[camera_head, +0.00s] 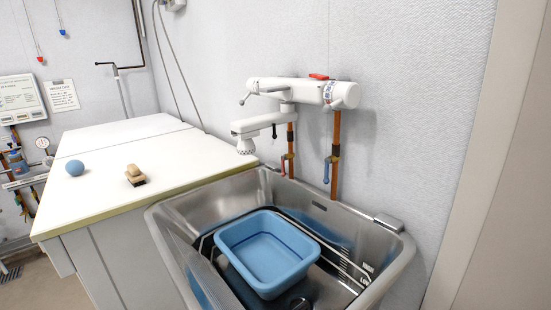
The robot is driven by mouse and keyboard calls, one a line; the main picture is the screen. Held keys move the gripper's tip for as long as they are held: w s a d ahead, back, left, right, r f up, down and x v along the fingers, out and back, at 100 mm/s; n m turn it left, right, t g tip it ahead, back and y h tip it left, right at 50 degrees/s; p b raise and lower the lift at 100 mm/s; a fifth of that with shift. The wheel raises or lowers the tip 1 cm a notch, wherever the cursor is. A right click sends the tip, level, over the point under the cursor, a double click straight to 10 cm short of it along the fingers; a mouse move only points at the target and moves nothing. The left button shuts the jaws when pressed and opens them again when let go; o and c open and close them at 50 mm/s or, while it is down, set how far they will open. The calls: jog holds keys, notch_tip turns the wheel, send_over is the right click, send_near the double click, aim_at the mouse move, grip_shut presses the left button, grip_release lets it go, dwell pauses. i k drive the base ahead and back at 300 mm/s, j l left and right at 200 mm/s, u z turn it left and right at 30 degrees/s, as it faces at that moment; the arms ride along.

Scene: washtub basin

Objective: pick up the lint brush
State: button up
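A small brush with a tan, wood-coloured body and a dark underside (135,174) lies on the white worktop (100,205), near the middle of its near part. It looks like the lint brush. Nothing touches it and it shows in full, though it is small in the picture. My gripper does not show in this view.
A blue ball (75,168) lies on the worktop left of the brush. A steel basin (180,215) right of the worktop holds a wire rack and a blue tub (268,252). A white tap (300,92) with pipes juts from the wall above. The worktop is otherwise clear.

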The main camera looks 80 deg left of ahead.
aim_at(133, 174)
jog(key=u, duration=3.15)
